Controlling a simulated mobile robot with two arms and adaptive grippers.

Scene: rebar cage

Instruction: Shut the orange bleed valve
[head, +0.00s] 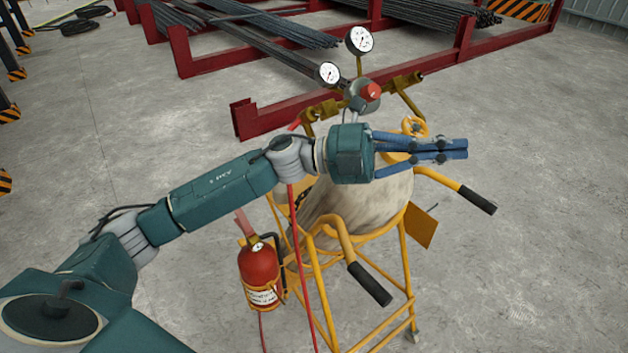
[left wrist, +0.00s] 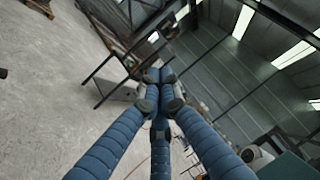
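A small orange-yellow handwheel (head: 415,126), which looks like the orange bleed valve, shows in the head view just behind and above my left gripper. Its lower part is partly hidden by the blue fingers. My left gripper (head: 455,149) reaches across the top of the gas cylinder (head: 365,205), pointing right, with its fingertips together. In the left wrist view the fingers (left wrist: 157,76) also meet, with nothing visible between them. I cannot tell whether the fingers touch the handwheel. My right gripper is not in view.
Two gauges (head: 359,40) and a red-knobbed regulator (head: 370,92) stand behind my arm. The cylinder sits in a yellow trolley (head: 318,280) with black-gripped handles. A fire extinguisher (head: 259,275) and red hose hang at left. Red racks (head: 215,63) hold rebar behind. The floor at right is clear.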

